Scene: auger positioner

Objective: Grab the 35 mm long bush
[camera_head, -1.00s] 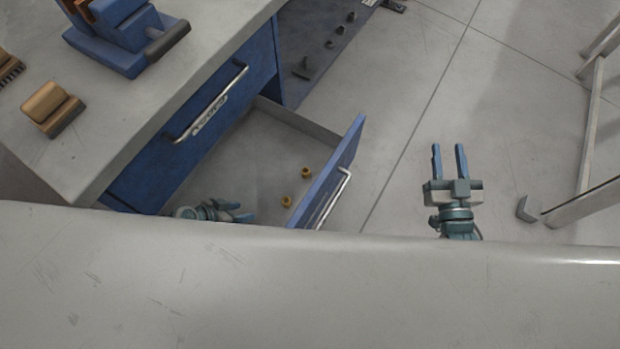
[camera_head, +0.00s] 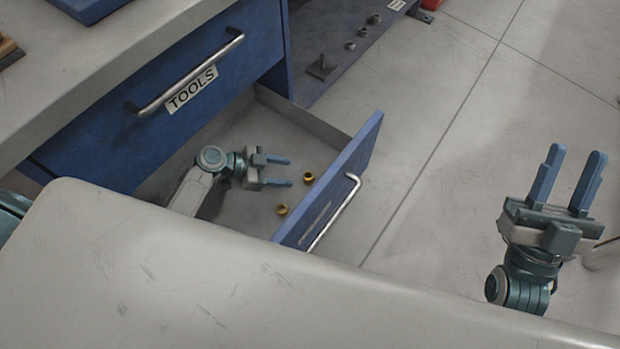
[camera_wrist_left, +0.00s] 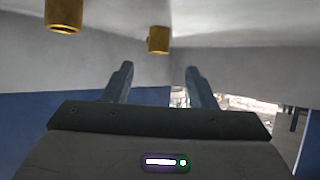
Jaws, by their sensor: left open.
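Two brass bushes lie in the open drawer (camera_head: 235,209): one (camera_head: 308,178) nearer its far front corner, the other (camera_head: 282,210) nearer me. I cannot tell which is 35 mm long. My left gripper (camera_head: 290,173) is inside the drawer area, open and empty, its fingers pointing right toward the far bush without visible contact. In the left wrist view one bush (camera_wrist_left: 158,40) appears between and beyond the open fingertips (camera_wrist_left: 158,70); another bush (camera_wrist_left: 64,12) is at the upper left, cut by the frame edge. My right gripper (camera_head: 576,155) is open and empty over the floor.
The blue drawer front (camera_head: 335,185) with its metal handle (camera_head: 335,213) stands right of the bushes. A closed drawer labelled TOOLS (camera_head: 190,90) and the grey worktop (camera_head: 110,65) are at upper left. Several small dark parts lie on a low dark surface (camera_head: 340,85) behind.

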